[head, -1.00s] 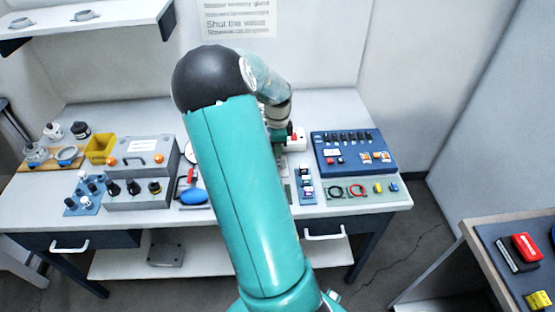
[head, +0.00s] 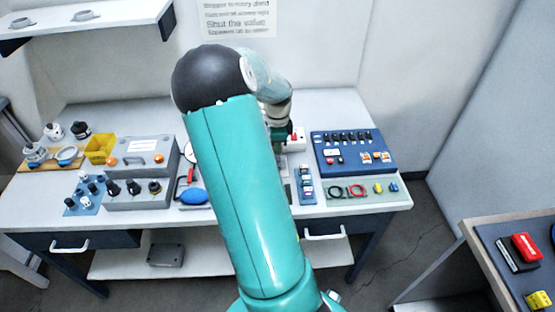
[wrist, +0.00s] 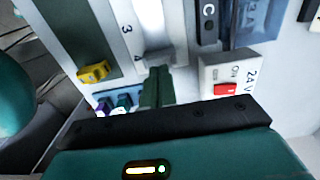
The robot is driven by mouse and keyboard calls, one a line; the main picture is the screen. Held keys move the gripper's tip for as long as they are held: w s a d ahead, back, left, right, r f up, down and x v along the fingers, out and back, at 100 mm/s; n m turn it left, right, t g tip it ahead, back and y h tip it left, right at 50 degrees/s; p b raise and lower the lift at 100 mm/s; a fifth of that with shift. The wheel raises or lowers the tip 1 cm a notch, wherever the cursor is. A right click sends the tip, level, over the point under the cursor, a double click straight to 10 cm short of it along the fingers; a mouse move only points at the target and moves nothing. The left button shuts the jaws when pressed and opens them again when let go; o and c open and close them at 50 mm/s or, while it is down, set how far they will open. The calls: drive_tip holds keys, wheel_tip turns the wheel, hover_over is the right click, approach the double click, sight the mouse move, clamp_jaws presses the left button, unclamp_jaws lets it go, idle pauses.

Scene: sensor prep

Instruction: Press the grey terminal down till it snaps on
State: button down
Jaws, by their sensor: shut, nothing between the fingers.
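My gripper (wrist: 157,80) is shut, its dark green fingers pressed together and pointing at a pale grey piece (wrist: 160,53) beside the printed 4 in the wrist view. This piece looks like the grey terminal, but its outline is blurred. The fingertips are at or very close to it; I cannot tell whether they touch it or whether it is seated. In the head view my own arm hides the terminal and most of the gripper.
A white 24 V box (wrist: 228,75) with a red switch stands right of the fingers; it also shows in the head view (head: 296,143). A block marked C (wrist: 208,22) is behind. A yellow part (wrist: 92,72) lies left. A blue panel (head: 350,151) stands right.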

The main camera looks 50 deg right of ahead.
sight(277, 157)
drive_tip(key=shift+r, duration=3)
drive_tip(key=w+a+r+n+t, duration=0.1)
drive_tip(key=a+r+n, duration=0.35)
drive_tip(key=a, duration=0.35)
drive_tip(key=w+a+r+n+t+y, duration=0.1)
drive_tip(key=a+r+n, duration=0.2)
drive_tip(key=a+n, duration=0.35)
drive_tip(key=a+r+n+t, duration=0.1)
drive_tip(key=a+r+n, duration=0.25)
drive_tip(key=a, duration=0.65)
drive_tip(key=s+a+r+n+t, duration=0.1)
drive_tip(key=s+a+r+n, duration=0.1)
drive_tip(key=s+a+n, duration=0.2)
drive_tip(key=s+a+r+n+t+h, duration=0.1)
drive_tip(key=s+a+r+n, duration=0.1)
drive_tip(key=s+a+n, duration=0.3)
drive_tip(key=shift+s+a+r+n+t, duration=0.25)
drive_tip(key=shift+a+n, duration=1.9)
drive_tip(key=shift+a, duration=1.8)
